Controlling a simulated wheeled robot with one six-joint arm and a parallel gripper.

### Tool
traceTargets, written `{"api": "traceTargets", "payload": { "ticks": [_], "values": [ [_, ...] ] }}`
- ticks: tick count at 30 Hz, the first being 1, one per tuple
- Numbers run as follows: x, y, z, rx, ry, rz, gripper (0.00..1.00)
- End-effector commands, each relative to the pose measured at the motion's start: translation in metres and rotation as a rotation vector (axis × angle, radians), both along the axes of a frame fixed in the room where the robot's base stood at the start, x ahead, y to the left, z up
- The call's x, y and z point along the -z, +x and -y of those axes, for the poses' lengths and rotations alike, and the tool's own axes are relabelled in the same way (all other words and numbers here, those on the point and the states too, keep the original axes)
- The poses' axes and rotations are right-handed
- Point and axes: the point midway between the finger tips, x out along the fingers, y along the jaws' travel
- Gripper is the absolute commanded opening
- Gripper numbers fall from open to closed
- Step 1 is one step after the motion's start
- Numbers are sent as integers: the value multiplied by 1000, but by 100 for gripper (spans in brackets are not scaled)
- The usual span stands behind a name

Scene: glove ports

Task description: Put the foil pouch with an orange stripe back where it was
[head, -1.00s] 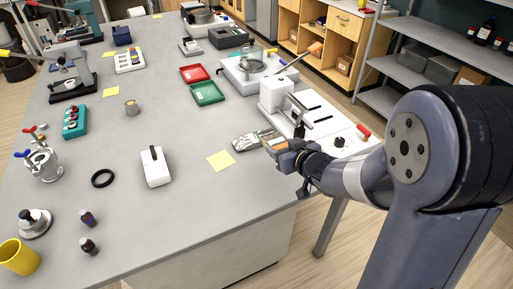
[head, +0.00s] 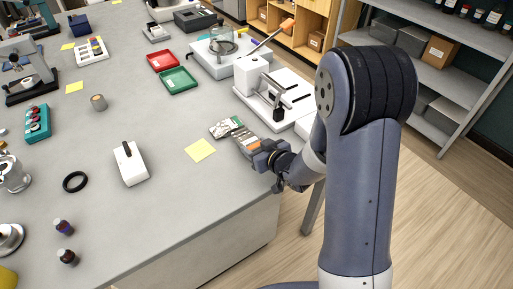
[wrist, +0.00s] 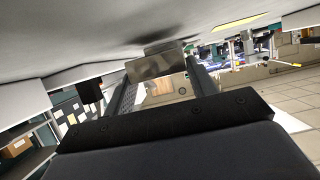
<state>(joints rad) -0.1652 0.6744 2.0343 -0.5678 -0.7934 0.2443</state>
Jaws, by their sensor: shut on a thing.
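The foil pouch with an orange stripe (head: 244,138) is silvery, with a short orange band near my gripper. My gripper (head: 258,149) is shut on its near end, at the bench's right edge. In the wrist view the pouch (wrist: 155,68) shows as a shiny sheet between my two fingers (wrist: 160,88), close to the pale bench surface. I cannot tell whether it touches the bench. A second foil pouch with green marking (head: 226,127) lies on the bench just beyond it, close by or partly overlapped.
A yellow note (head: 200,150) lies left of the pouches. A white instrument (head: 276,98) stands behind them to the right. Green tray (head: 179,80) and red tray (head: 162,61) lie farther back.

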Motion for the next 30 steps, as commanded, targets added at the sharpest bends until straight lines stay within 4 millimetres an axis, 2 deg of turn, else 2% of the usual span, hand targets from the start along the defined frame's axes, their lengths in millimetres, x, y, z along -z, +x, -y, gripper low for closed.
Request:
{"api": "traceTargets", "payload": {
  "ticks": [28,29,30],
  "values": [
    [17,0,0,1,0,2,28],
    [17,0,0,1,-1,2,55],
    [17,0,0,1,-1,2,58]
  ]
}}
